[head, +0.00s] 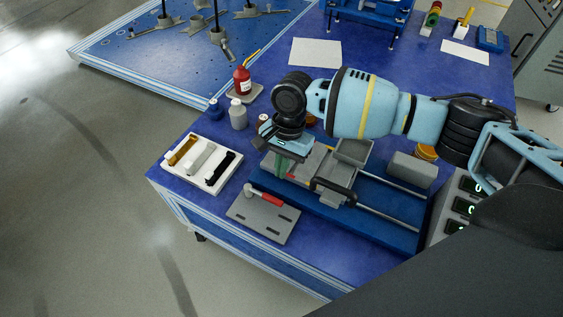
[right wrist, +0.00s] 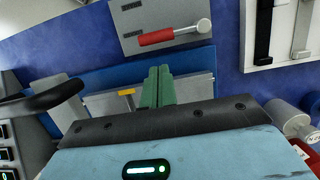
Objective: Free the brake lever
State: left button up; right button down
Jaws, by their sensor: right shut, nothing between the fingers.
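A red-handled lever (head: 266,197) with a pale round end lies on a grey slotted plate (head: 264,222) near the table's front edge. The lever also shows at the top of the right wrist view (right wrist: 165,36). I cannot tell if this is the brake lever. A grey fixture on a blue rail base (head: 385,211) carries a black curved handle (head: 336,191), also in the right wrist view (right wrist: 48,100). My right gripper (head: 281,167) is over the fixture's left end, its green fingers (right wrist: 157,84) together and empty, apart from the red lever. My left gripper is out of view.
A white tray (head: 219,183) with yellow, grey and black strips lies left of the plate. A grey block (head: 412,169) is at the right.

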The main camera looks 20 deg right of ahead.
aim_at(265, 196)
jog(key=b+x, duration=0.1)
jog(key=x, duration=0.3)
jog(key=shift+f, duration=0.35)
jog(key=shift+b+x, duration=0.45)
jog(key=shift+x, duration=0.35)
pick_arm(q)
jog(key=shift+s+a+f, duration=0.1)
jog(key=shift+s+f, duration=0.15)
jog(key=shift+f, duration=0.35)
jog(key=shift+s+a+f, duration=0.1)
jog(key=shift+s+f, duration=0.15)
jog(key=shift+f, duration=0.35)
pick_arm(e)
jog(key=shift+a, duration=0.1)
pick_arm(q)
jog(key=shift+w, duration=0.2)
